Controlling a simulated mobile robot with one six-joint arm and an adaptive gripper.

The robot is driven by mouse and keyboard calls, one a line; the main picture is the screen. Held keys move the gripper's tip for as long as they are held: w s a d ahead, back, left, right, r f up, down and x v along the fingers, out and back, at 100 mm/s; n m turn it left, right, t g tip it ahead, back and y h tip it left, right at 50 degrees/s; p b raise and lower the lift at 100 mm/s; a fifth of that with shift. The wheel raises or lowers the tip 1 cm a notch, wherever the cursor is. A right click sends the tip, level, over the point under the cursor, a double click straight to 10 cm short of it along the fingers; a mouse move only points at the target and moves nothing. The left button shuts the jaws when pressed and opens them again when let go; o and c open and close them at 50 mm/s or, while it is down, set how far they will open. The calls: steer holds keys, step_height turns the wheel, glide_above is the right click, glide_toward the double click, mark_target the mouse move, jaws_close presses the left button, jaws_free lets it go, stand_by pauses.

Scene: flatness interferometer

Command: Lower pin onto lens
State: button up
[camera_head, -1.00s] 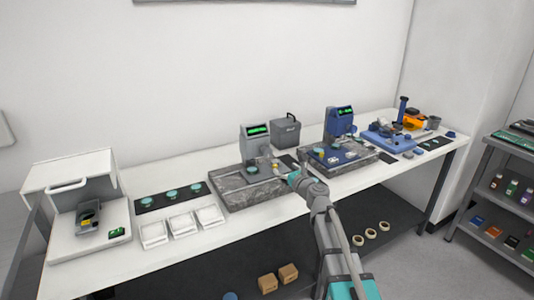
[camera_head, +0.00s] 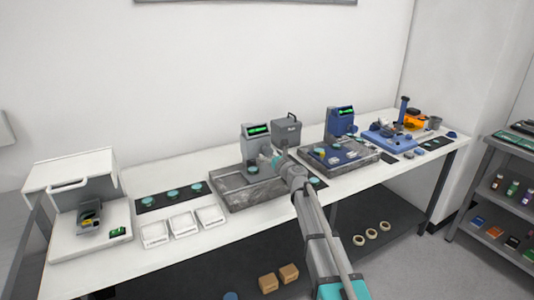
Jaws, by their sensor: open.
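The grey gauge (camera_head: 255,135) with a lit green display stands on a dark stone slab (camera_head: 228,195) in the middle of the bench. A teal lens (camera_head: 252,170) sits low on the slab, below the gauge head. The pin is too small to make out. My gripper (camera_head: 268,161) is at the right side of the grey gauge, close to its head and above the right of the lens. Its fingers are tiny here and partly hidden by my arm; it is open, and I cannot tell whether it touches the gauge.
A blue gauge (camera_head: 341,122) stands on a second stone slab (camera_head: 366,157) to the right. A dark grey box (camera_head: 287,130) is behind my wrist. Three white trays (camera_head: 183,223) and a black strip (camera_head: 150,202) with teal discs lie to the left.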

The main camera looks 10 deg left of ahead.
steer(key=shift+x, duration=1.05)
